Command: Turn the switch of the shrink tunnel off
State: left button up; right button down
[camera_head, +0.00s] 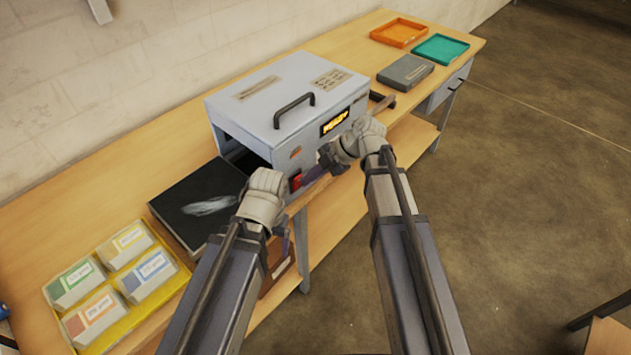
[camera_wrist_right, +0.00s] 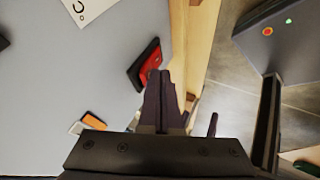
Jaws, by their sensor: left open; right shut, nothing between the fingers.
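The shrink tunnel (camera_head: 285,90) is a pale grey box with a black lid handle and a lit display on its front. Its red switch (camera_head: 295,182) sits low on the front face, partly hidden by my right gripper. In the right wrist view the switch (camera_wrist_right: 147,62) is a red rocker in a black frame, just beyond the fingertips. My right gripper (camera_head: 314,176) is shut and empty, its fingertips beside the switch's edge; I cannot tell whether they touch it. The shut fingers show in the right wrist view (camera_wrist_right: 160,78). My left gripper (camera_head: 283,248) is open, below and left of the switch, pointing down.
A black plate (camera_head: 195,200) lies at the tunnel's left opening. A yellow tray (camera_head: 120,338) of labelled packs stands left. A grey box (camera_head: 405,70), an orange tray (camera_head: 398,32) and a teal tray (camera_head: 440,48) are right. Floor in front is mostly clear.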

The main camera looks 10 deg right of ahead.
dwell(0.3)
jog(key=shift+w+a+r+g+h+p, duration=0.45)
jog(key=shift+w+r+p, duration=0.15)
jog(key=shift+p, duration=0.45)
jog(key=shift+s+d+f+b, duration=0.1)
jog(key=shift+s+f+b, duration=0.15)
jog(key=shift+f+b, duration=0.2)
jog(key=shift+r, duration=0.15)
jog(key=shift+r+p, duration=0.7)
jog(key=shift+p, duration=0.2)
jog(key=shift+s, duration=0.1)
